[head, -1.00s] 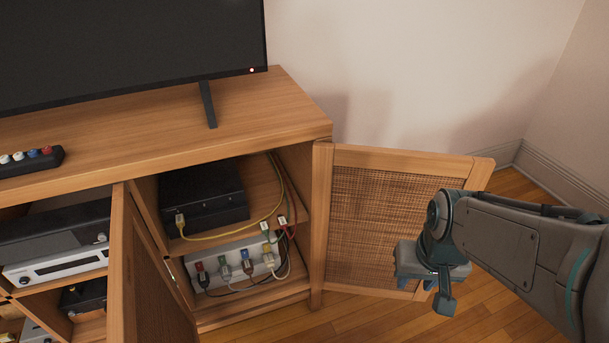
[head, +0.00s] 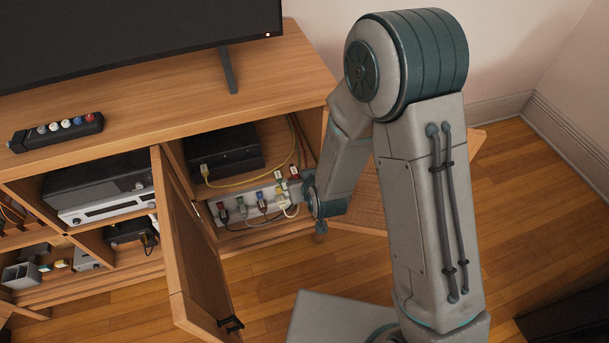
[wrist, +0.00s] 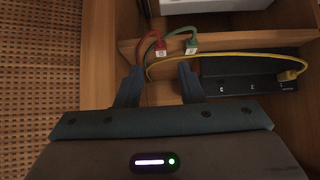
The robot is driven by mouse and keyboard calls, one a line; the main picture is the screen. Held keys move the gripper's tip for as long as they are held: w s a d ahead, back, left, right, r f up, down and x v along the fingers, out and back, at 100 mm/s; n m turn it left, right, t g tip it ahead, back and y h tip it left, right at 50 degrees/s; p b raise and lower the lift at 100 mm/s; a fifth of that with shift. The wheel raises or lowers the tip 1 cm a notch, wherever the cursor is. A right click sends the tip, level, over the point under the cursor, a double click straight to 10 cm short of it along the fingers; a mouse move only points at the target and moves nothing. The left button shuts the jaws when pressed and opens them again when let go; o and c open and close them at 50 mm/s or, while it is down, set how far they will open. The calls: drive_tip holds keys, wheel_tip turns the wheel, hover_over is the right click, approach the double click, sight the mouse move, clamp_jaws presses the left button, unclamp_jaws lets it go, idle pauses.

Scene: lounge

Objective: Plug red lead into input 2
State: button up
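The red lead (wrist: 146,40) hangs at the cabinet shelf edge in the wrist view, with a white tag at its end. A green lead (wrist: 177,36), also tagged, hangs just to its right. My gripper (wrist: 160,69) is open, with its two blue fingers apart and nothing between them. The red lead's end lies beyond the fingertips, nearer the left finger. My arm hides most of the gripper in the head view.
A black box (head: 226,148) with a yellow cable (wrist: 220,58) stands on the upper shelf. An open cabinet door (head: 195,245) juts out left of the bay. Another woven door (head: 362,205) is open at right, partly behind my arm.

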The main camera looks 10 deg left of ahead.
sight(296, 176)
drive_tip(key=shift+b+x, duration=1.35)
drive_tip(key=shift+x, duration=2.1)
drive_tip(key=shift+b+x, duration=1.05)
drive_tip(key=shift+x, duration=0.5)
clamp_jaws()
drive_tip(key=shift+s+d+r, duration=0.2)
drive_tip(key=shift+s+d, duration=0.2)
drive_tip(key=shift+s, duration=0.3)
drive_tip(key=shift+s+d+r, duration=0.2)
drive_tip(key=shift+s+d, duration=0.25)
drive_tip(key=shift+s, duration=0.25)
drive_tip(key=shift+s+d+r, duration=0.25)
drive_tip(key=shift+s+d, duration=0.15)
drive_tip(key=shift+s, duration=0.3)
